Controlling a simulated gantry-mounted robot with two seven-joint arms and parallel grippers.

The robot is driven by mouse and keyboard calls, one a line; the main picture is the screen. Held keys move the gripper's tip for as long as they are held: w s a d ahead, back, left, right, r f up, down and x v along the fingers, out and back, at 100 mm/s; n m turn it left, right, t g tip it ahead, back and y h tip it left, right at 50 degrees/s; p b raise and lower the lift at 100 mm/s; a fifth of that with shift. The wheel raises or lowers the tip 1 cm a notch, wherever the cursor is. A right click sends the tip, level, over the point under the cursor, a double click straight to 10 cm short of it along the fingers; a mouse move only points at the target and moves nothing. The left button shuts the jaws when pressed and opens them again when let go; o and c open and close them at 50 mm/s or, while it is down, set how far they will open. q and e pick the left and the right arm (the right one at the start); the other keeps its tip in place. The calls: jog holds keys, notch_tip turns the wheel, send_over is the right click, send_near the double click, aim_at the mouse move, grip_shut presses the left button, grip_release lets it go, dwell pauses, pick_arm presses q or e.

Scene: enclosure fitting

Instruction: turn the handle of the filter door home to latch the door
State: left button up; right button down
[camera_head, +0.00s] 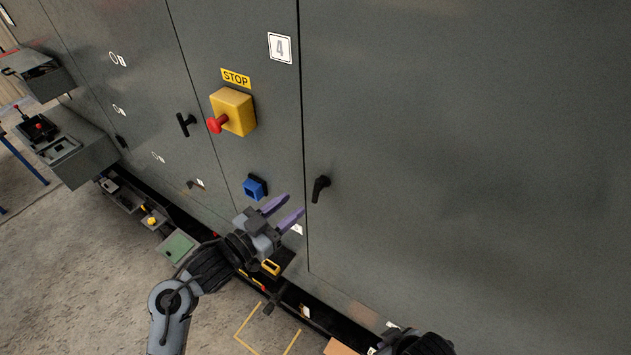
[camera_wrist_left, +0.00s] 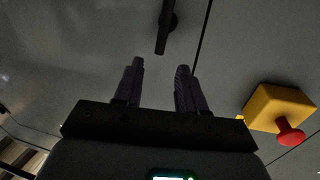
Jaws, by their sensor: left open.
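A black lever handle (camera_head: 320,188) sits on the large grey door (camera_head: 450,130), just right of the door's vertical seam. Its grip points down and slightly left in the head view. In the left wrist view the same handle (camera_wrist_left: 167,30) lies ahead of the fingertips, with its grip end towards the gap between them. My left gripper (camera_head: 294,204), with purple fingers, is open and empty, to the left of the handle and a little lower in the picture. It also shows in the left wrist view (camera_wrist_left: 160,66), apart from the handle. Whether the door is latched cannot be told.
A yellow stop box (camera_head: 236,110) with a red button (camera_head: 217,124) projects from the panel to the left. A blue holder (camera_head: 254,188) is fixed just above my left gripper. Another black handle (camera_head: 186,124) is further left. The door face right of the handle is clear.

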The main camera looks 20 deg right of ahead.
aim_at(316, 186)
pick_arm(q)
jog(key=p+x, duration=0.1)
jog(key=x, duration=0.7)
jog(key=shift+w+d+r+p, duration=0.1)
jog(key=shift+w+d+p, duration=0.05)
jog(key=shift+d+p, duration=0.2)
jog(key=shift+w+d, duration=0.35)
jog(key=shift+d, duration=0.25)
